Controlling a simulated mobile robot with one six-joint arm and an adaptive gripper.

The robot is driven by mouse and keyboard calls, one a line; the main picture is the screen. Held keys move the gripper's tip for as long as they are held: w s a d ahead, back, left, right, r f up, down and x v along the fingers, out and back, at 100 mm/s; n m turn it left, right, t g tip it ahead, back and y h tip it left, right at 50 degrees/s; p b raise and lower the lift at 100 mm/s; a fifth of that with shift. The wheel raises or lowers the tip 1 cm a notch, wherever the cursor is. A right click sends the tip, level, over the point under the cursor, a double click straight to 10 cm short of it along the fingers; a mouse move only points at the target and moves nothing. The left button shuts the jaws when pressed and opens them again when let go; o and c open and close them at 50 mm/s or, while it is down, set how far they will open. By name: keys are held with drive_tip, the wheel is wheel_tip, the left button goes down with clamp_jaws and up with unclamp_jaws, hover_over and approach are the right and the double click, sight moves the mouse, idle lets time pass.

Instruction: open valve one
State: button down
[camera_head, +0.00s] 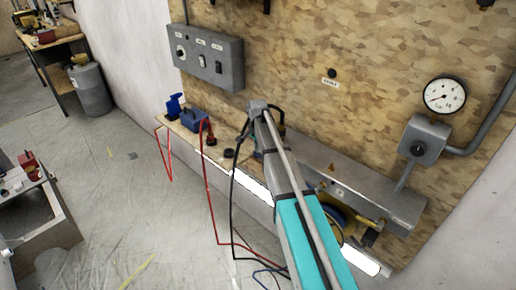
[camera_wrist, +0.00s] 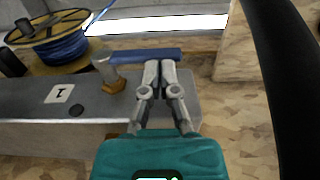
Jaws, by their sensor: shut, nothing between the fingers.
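In the wrist view, valve one has a blue lever handle (camera_wrist: 150,54) and a brass-coloured fitting (camera_wrist: 113,84) at the end of a grey metal box (camera_wrist: 40,112). A label "1" (camera_wrist: 59,93) sits on the box beside it. My gripper (camera_wrist: 160,66) is shut and empty. Its fingertips overlap the right half of the blue lever in the picture; I cannot tell whether they touch it. The lever lies roughly along the box's length. In the head view, my arm hides the valve and most of my gripper; the grey box (camera_head: 400,200) shows on the right.
A cable spool (camera_wrist: 60,40) with blue cable stands beyond the box. A control box (camera_head: 207,58) and a gauge (camera_head: 445,95) are on the wooden wall. A blue tool (camera_head: 195,120) and red and black cables lie near the shelf. The floor (camera_head: 120,200) left is mostly clear.

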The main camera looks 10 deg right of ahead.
sight(256, 155)
drive_tip(key=shift+f, duration=0.2)
drive_tip(key=shift+d, duration=0.15)
idle(0.3)
drive_tip(key=shift+a+f, duration=0.1)
drive_tip(key=shift+a, duration=0.1)
drive_tip(key=shift+w+f+b, duration=0.15)
drive_tip(key=shift+f+b, duration=0.2)
drive_tip(key=shift+b, duration=0.25)
drive_tip(key=shift+a+f, duration=0.1)
drive_tip(key=shift+f, duration=0.05)
drive_tip(key=shift+w+a+f+b, duration=0.1)
drive_tip(key=shift+w+f+b, duration=0.1)
drive_tip(key=shift+f+b, duration=0.85)
